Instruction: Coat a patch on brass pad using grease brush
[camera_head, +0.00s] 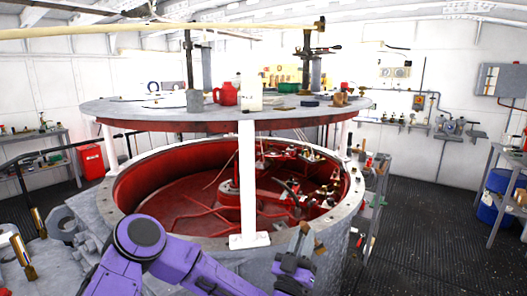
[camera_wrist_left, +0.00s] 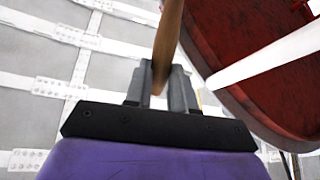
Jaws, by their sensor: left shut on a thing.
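My left gripper (camera_head: 303,240) is at the lower middle of the head view, in front of the rim of the large round red-lined well. In the left wrist view its grey fingers (camera_wrist_left: 163,88) are shut on a brown wooden handle (camera_wrist_left: 168,38), which I take to be the grease brush. The handle extends up out of that view. The bristles cannot be made out. A small brown part shows beside the fingers in the head view. I cannot pick out the brass pad in either view. My right gripper is not in view.
A round grey tabletop (camera_head: 190,113) above the well carries a red jug (camera_head: 226,95) and several small items. A white post (camera_head: 247,180) stands at the well's front rim. Brass cylinders (camera_head: 21,257) stand at far left. Dark floor (camera_head: 420,240) is open at right.

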